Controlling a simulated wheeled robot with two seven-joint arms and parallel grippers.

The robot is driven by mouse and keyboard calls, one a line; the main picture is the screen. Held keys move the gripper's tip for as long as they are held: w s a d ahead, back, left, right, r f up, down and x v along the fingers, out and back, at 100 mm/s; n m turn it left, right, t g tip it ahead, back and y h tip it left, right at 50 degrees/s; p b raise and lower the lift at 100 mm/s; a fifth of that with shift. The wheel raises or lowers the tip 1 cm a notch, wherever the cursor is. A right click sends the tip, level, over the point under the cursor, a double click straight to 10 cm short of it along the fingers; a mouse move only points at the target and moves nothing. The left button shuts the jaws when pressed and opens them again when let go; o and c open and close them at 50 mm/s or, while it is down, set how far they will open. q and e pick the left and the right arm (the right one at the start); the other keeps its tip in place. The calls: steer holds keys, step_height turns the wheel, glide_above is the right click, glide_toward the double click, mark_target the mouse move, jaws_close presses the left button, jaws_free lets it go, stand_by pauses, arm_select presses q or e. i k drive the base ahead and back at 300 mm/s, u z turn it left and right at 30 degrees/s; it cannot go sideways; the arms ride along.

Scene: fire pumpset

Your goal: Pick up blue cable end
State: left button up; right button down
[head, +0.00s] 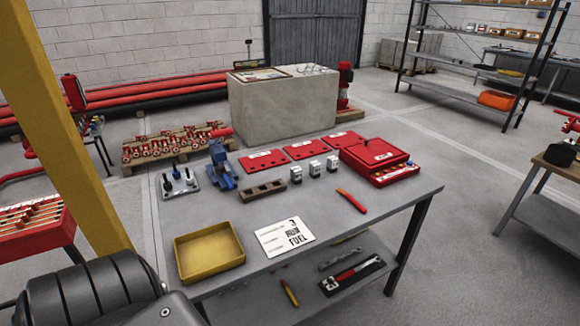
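I cannot make out a blue cable end in the head view. The only clearly blue thing on the grey worktable (330,222) is a blue vise-like tool (222,172) near its back left. Beside it on the left stands a small light-coloured rack (180,184) with dark-topped pieces. Neither gripper is in view. A dark rounded part, likely one of my arm links, fills the lower left corner and hides the floor there.
A yellow post (70,120) stands at left. The table's front right is clear.

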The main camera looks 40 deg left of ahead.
mark_target(230, 184)
steer(key=z, duration=0.1)
steer(key=i, duration=1.7)
steer(key=u, duration=1.85)
